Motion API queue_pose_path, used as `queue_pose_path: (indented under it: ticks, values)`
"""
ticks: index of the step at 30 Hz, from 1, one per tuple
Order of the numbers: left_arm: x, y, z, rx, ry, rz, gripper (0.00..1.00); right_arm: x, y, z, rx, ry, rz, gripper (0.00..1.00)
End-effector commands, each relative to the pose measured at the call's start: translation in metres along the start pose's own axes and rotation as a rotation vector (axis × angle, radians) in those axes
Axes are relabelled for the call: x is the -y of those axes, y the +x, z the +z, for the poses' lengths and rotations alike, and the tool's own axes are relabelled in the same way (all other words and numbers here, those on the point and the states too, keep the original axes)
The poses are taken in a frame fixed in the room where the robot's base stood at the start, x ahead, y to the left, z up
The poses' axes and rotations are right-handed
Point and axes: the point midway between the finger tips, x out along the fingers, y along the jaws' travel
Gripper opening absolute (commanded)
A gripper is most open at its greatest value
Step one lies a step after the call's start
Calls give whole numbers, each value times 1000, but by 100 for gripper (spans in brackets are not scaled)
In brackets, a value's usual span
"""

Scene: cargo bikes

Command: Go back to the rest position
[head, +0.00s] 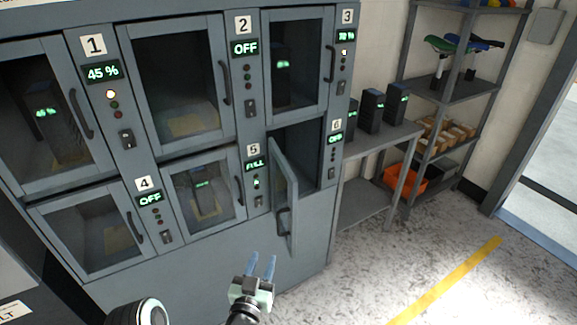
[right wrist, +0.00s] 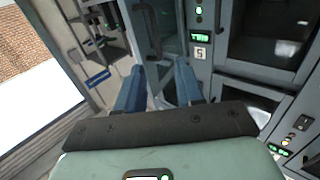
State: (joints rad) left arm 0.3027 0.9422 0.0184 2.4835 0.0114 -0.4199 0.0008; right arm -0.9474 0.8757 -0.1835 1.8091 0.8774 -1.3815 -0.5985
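My right gripper (head: 261,266) is in front of the lower part of the grey charging cabinet (head: 200,262), below the open door of compartment 6 (head: 286,195). Its two blue fingers are apart with nothing between them. The right wrist view also shows the right gripper (right wrist: 160,88) open and empty, with the cabinet's label 5 and door handles beyond the fingers. The door of compartment 6 stands swung outward, and the part of its inside that shows is dark with no battery visible. My left gripper is not in view.
Compartments 1 to 5 have shut doors; dark batteries show behind some windows. On the right, a grey bench (head: 405,134) holds several batteries (head: 372,110). A metal shelf (head: 470,88) holds saddles, small boxes and an orange bin (head: 408,177). The floor with a yellow line (head: 445,280) is clear.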

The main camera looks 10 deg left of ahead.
Motion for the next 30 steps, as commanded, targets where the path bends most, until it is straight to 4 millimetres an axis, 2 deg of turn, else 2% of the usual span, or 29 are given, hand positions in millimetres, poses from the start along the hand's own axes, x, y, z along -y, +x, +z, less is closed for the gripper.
queue_pose_path:
  ticks: [2,5,8,10,12,14,15,17,18,20,21,24,27,30]
  values:
    - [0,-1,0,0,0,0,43,-3,2,4,11,-4,-1,37]
    - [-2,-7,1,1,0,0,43,-19,11,25,68,-20,-13,37]
    - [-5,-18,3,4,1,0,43,-51,21,70,197,-38,-39,37]
    - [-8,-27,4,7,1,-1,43,-82,21,111,328,-44,-59,37]
    - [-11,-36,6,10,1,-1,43,-115,11,152,476,-35,-76,37]
    - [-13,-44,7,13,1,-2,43,-144,-4,185,607,-18,-84,37]
    - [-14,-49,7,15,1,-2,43,-162,-18,204,697,0,-86,37]
    - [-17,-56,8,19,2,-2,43,-189,-45,231,837,34,-85,37]
    - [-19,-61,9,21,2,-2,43,-206,-66,245,931,62,-82,37]
    - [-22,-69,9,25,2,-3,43,-228,-102,262,1075,112,-75,37]
    - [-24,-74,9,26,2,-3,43,-241,-128,270,1168,150,-68,37]
    - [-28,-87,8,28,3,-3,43,-264,-190,277,1380,253,-51,37]
    - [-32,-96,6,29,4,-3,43,-274,-241,271,1544,344,-39,37]
    - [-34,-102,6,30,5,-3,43,-277,-274,264,1649,409,-34,37]
